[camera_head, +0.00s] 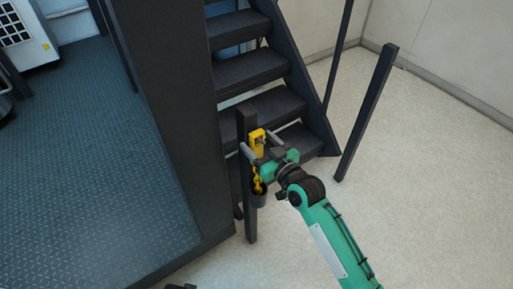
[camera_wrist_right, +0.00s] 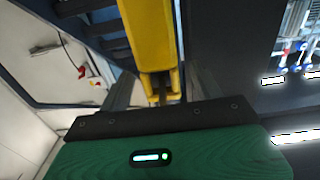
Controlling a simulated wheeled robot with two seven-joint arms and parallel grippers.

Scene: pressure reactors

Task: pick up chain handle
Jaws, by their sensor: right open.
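The yellow chain handle (camera_head: 257,138) is at a dark post (camera_head: 248,215) beside the stairs, with a yellow chain (camera_head: 257,182) hanging below it toward a dark cup-like holder (camera_head: 258,198). My right gripper (camera_head: 259,143) is open, with its grey fingers on either side of the handle. In the right wrist view the yellow handle (camera_wrist_right: 150,40) fills the upper middle, between the blurred grey fingers of the right gripper (camera_wrist_right: 157,92). I cannot tell whether the fingers touch it. My left gripper is not in view.
Dark stairs (camera_head: 255,70) rise behind the post. A dark platform (camera_head: 85,170) and its thick edge take up the left. Another dark post (camera_head: 366,110) stands to the right. The pale floor (camera_head: 440,190) at the right is clear.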

